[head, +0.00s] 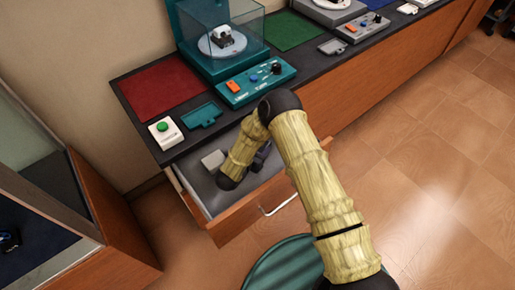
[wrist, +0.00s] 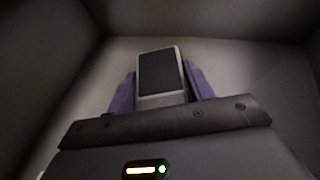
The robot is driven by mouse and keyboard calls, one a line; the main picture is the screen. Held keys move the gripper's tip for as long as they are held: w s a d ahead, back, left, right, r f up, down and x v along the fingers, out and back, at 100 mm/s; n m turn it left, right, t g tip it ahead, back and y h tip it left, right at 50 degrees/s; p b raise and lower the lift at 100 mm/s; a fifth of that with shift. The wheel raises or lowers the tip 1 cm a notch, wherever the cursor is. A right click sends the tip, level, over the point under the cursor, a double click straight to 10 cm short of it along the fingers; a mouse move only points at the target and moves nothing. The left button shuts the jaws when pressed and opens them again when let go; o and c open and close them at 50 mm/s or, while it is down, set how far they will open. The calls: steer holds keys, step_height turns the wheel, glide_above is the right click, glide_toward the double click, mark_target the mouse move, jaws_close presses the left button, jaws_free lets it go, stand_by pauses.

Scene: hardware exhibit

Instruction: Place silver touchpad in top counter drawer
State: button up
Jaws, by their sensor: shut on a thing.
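The silver touchpad (wrist: 141,99), a pale block with a dark face, is between the purple fingers of my gripper (wrist: 158,85) in the wrist view. The fingers are shut on its two sides. Pale walls surround it. In the head view the top counter drawer (head: 224,232) is pulled open under the counter's left end, and my arm reaches down into it. My forearm partly hides the gripper there. A small pale grey block (head: 213,159) shows in the drawer left of my forearm; I cannot tell whether it is the touchpad.
The dark counter (head: 150,106) above the drawer holds a white box with a green button (head: 165,132), a teal flat piece (head: 202,115), a teal control panel (head: 256,84) and a clear display case (head: 222,38). A glass-topped cabinet (head: 100,215) stands at left.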

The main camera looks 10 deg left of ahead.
steer(key=shift+f, duration=0.1)
steer(key=o, duration=1)
steer(key=v, duration=0.7)
steer(key=shift+s+r, duration=0.2)
steer(key=shift+s, duration=0.05)
